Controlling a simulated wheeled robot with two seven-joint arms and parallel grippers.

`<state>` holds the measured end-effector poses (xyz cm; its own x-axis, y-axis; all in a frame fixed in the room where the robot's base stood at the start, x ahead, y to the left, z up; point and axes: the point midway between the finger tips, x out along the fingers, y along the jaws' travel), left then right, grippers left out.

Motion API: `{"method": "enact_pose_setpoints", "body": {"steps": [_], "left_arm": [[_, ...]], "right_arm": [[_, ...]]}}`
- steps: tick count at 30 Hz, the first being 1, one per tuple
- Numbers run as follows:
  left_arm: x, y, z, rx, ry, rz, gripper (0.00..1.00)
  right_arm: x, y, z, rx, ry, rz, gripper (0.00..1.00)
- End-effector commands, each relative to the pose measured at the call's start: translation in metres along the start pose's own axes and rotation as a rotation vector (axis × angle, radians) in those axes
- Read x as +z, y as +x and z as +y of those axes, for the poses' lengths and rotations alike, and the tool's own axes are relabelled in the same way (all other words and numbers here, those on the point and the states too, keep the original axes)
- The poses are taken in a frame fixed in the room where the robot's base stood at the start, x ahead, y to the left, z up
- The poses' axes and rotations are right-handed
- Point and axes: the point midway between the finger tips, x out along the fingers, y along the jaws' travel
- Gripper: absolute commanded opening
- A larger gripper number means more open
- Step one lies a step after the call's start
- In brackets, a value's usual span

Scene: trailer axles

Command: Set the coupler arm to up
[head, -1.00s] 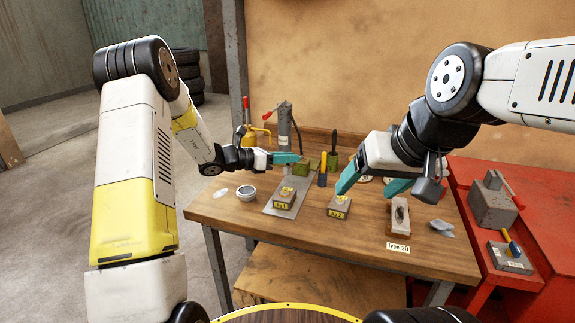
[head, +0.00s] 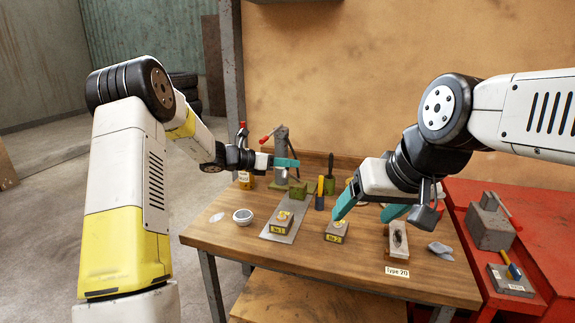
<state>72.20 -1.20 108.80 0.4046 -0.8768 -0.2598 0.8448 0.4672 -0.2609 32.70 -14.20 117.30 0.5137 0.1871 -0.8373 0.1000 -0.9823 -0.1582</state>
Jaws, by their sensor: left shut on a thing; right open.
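A grey upright post (head: 281,142) stands at the back of the bench. A red-tipped lever (head: 266,138) slants down to the left from its top, and a thin dark rod slants at its right. I cannot tell for sure which part is the coupler arm. My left gripper (head: 288,162) is in front of the post, its teal fingers shut. A small pale grey piece (head: 286,175) shows just under them; its contact with the fingers is too small to make out. My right gripper (head: 368,205) is open and empty, above the bench near the block marked No 2 (head: 337,236).
A red cabinet (head: 478,188) with tools stands at right. The bench's front left is clear.

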Motion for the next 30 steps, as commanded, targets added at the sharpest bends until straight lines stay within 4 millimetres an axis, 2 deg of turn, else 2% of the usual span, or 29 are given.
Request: {"method": "enact_pose_setpoints", "body": {"steps": [3, 4, 6, 17, 20, 30], "left_arm": [[0.003, 0.000, 0.003, 0.010, 0.002, -0.005, 0.00], [0.003, 0.000, 0.003, 0.010, 0.002, -0.005, 0.27], [0.003, 0.000, 0.003, 0.009, 0.002, -0.005, 0.41], [0.002, -0.003, 0.002, 0.005, 0.002, -0.003, 0.41], [0.002, -0.014, 0.002, 0.006, 0.002, -0.003, 0.41], [0.002, -0.068, 0.003, 0.007, 0.002, -0.004, 0.41]], "right_arm": [[0.000, 0.000, 0.000, 0.000, 0.000, 0.000, 0.76], [0.000, 0.000, 0.000, 0.000, 0.000, 0.000, 0.76], [0.000, 0.000, 0.000, 0.000, 0.000, 0.000, 0.76], [0.000, 0.000, 0.000, 0.000, 0.000, 0.000, 0.76], [0.000, 0.000, 0.000, 0.000, 0.000, 0.000, 0.76], [0.000, 0.000, 0.000, 0.000, 0.000, 0.000, 0.76]]}}
